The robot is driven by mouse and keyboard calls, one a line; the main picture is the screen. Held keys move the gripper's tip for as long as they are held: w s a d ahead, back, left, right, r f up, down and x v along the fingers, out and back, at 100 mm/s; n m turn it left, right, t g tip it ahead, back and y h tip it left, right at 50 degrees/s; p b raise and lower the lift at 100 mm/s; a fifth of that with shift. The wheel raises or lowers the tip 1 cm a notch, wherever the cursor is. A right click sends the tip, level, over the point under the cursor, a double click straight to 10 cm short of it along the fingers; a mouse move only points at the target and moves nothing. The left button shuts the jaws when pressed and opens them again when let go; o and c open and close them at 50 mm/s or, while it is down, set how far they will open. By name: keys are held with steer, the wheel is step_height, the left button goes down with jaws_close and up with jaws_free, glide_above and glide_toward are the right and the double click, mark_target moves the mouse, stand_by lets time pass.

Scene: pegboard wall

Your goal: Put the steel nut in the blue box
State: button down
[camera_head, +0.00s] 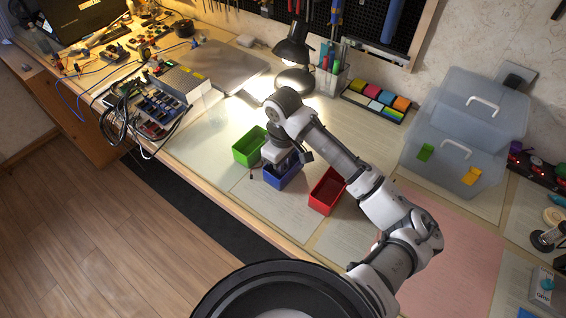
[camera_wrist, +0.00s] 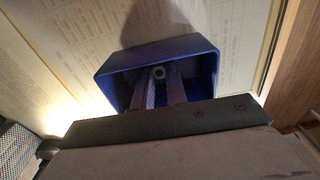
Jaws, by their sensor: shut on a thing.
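The blue box (camera_head: 284,176) stands on the workbench between the green box and the red box. In the wrist view the blue box (camera_wrist: 110,84) is open towards me. In the head view my arm hides the fingertips and the nut.
The green box (camera_head: 248,147) is close at the left and the red box (camera_head: 325,194) close at the right. A desk lamp (camera_head: 293,55) stands behind. Clear lidded bins (camera_head: 457,135) are at the right. Cables and electronics (camera_head: 150,108) lie at the left.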

steer(key=c, duration=1.4)
jaws_free()
steer(key=shift+f, duration=0.15)
